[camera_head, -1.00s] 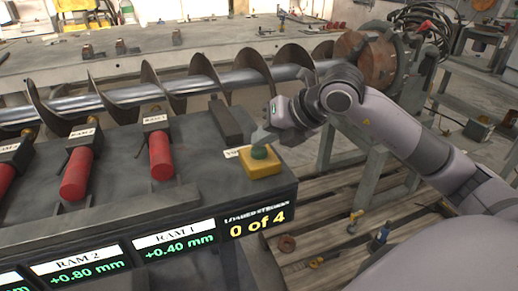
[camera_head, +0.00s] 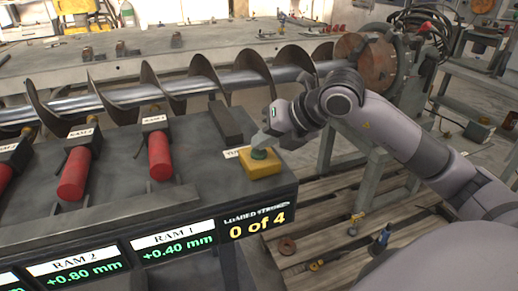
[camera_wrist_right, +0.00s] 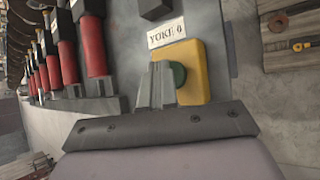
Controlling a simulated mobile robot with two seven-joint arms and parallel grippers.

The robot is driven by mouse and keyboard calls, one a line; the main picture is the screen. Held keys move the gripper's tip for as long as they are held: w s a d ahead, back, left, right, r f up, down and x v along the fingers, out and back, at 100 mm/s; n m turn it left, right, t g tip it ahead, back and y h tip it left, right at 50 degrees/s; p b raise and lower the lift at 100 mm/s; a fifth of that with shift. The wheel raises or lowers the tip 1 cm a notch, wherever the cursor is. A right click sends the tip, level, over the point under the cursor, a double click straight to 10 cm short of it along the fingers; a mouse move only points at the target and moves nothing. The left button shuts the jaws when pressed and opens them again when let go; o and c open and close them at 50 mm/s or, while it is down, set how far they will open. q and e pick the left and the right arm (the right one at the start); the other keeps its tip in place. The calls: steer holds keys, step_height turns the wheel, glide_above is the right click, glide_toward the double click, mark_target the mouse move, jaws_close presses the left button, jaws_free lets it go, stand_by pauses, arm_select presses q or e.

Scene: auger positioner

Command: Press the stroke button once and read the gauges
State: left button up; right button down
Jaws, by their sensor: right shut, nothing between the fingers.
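The stroke button is a green cap (camera_head: 259,154) on a yellow box (camera_head: 262,170) at the right end of the dark bench. My right gripper (camera_head: 262,139) is shut and empty, its fingertips right at the green cap. In the right wrist view the shut fingers (camera_wrist_right: 157,84) overlap the left side of the green cap (camera_wrist_right: 177,75); I cannot tell whether they touch it. The gauge panel reads RAM 1 +0.40 mm (camera_head: 178,249), RAM 2 +0.80 mm (camera_head: 78,272) and loaded strokes 0 of 4 (camera_head: 258,224). A further gauge at the left is cut off. My left gripper is not in view.
Red ram handles (camera_head: 160,157) stand on the bench left of the button. A dark block (camera_head: 226,122) lies behind the yellow box. The long auger (camera_head: 190,85) runs across behind the bench. A wooden pallet floor (camera_head: 330,222) with loose tools lies to the right.

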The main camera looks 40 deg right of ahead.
mark_target(264, 153)
steer(key=shift+r+p, duration=0.6)
steer(key=shift+r, duration=0.3)
step_height(264, 153, up, 5)
steer(key=p, duration=0.3)
steer(key=shift+p, duration=0.35)
